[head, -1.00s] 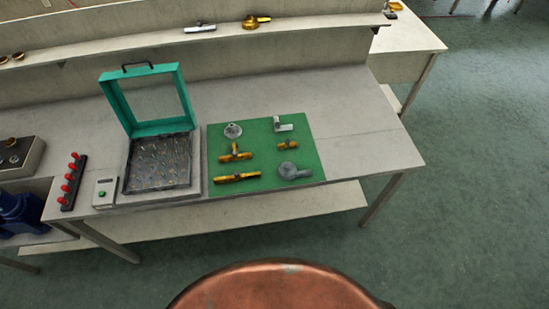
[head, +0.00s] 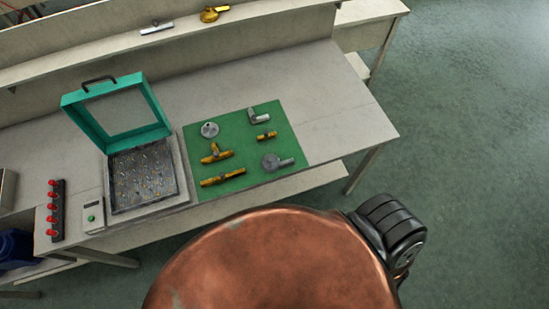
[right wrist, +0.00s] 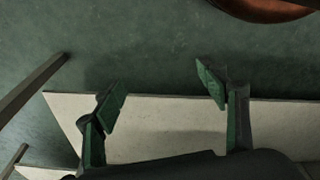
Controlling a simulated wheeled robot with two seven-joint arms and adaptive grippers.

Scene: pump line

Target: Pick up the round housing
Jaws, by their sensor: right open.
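A grey round housing (head: 270,161) with a short side spout lies on the green mat (head: 238,144), near its front right corner. A smaller grey round disc (head: 209,129) with a raised centre lies at the mat's back left. My right gripper (right wrist: 163,92) shows in the right wrist view, its two green-padded fingers spread wide with nothing between them. It is over the floor and a pale board edge, and no housing shows in that view. My left gripper is not in view.
Brass fittings (head: 222,176) and a grey elbow (head: 259,116) share the mat. Left of it stands an open teal-lidded case (head: 117,105), then a switch box (head: 91,216) and red-knobbed strip (head: 56,210). A shelf (head: 180,34) runs behind. Bare bench lies right of the mat.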

